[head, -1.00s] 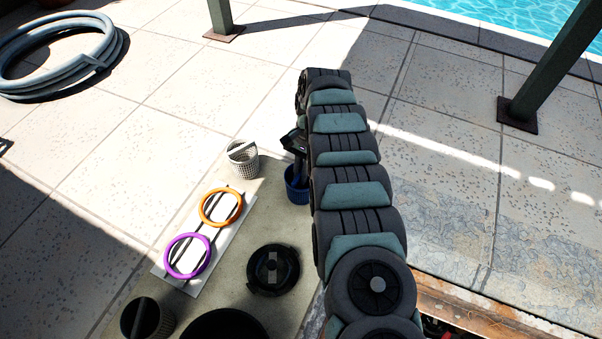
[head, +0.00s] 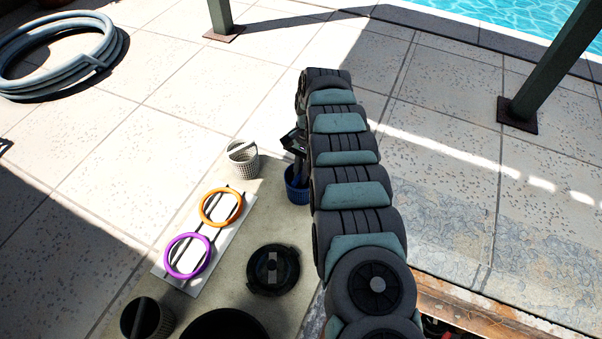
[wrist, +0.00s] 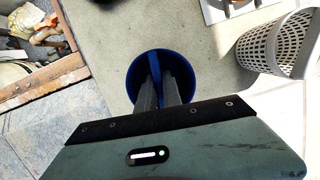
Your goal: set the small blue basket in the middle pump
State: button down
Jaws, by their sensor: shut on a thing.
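The small blue basket (head: 297,186) stands at the back right of the grey mat, partly hidden behind my arm in the head view. In the wrist view the blue basket (wrist: 137,72) is seen from above, with a blue bar across its middle. My gripper (wrist: 162,92) reaches down into it, its two dark fingers shut on that bar. In the head view my gripper (head: 297,165) is mostly hidden by my arm. I cannot tell whether the basket is touching the mat. The middle pump cannot be made out in these views.
A light grey basket (head: 243,160) stands just left of the blue one. An orange ring (head: 221,207) and a purple ring (head: 188,256) lie on a white board. A black lid (head: 273,269) and dark round containers (head: 147,318) are at the front. A wooden-edged pit (wrist: 38,75) holds debris.

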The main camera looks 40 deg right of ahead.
jog(key=shift+r+p, duration=0.7)
jog(key=shift+r, duration=1.35)
jog(key=shift+d, duration=0.1)
